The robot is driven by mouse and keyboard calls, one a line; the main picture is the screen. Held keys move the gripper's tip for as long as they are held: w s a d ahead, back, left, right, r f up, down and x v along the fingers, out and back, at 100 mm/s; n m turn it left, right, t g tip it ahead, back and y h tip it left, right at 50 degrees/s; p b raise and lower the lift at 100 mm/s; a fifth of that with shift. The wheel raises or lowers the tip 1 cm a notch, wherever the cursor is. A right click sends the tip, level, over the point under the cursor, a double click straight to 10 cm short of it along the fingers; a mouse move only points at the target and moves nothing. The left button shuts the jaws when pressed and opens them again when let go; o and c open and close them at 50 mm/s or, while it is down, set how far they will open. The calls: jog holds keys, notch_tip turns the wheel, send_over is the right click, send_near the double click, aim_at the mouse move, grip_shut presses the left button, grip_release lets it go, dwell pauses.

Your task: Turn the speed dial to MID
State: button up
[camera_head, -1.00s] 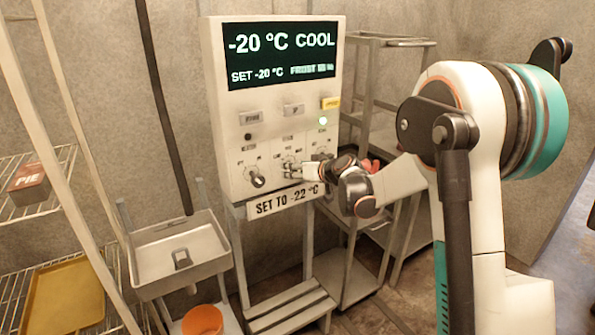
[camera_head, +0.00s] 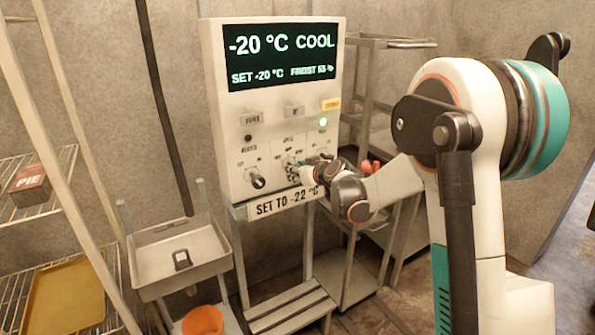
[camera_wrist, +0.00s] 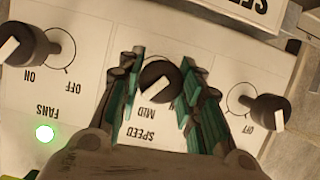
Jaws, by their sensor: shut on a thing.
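The speed dial (camera_wrist: 158,78) is a dark round knob with a white pointer bar, on a white panel. In the wrist view the panel is upside down, with SPEED and MID printed below the dial. The pointer slants toward the lower left, on the side of the MID print; its exact setting is hard to tell. My gripper (camera_wrist: 157,88) is shut on the dial, one teal-lined finger on each side. In the head view my gripper (camera_head: 296,170) is at the middle of the panel's lower row, and it hides the dial there.
In the wrist view, the FANS knob (camera_wrist: 25,45) is left and another knob (camera_wrist: 268,110) right, both close to my fingers. The control box (camera_head: 212,100) shows -20 °C COOL. A sign (camera_head: 284,202) reads SET TO -22 °C. A sink (camera_head: 180,255) stands left, a metal rack (camera_head: 390,42) behind.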

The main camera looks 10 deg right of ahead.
jog(key=n+t+h, duration=0.1)
jog(key=n+h, duration=0.2)
jog(key=n, duration=0.1)
jog(key=shift+a+n+b, duration=0.1)
jog(key=shift+n+b, duration=0.3)
jog(key=shift+t, duration=0.3)
dwell(0.3)
jog(key=o, duration=1.1)
jog(key=shift+s, duration=0.15)
jog(key=v, duration=1.1)
jog(key=shift+s+r, duration=0.15)
jog(key=shift+s, duration=0.2)
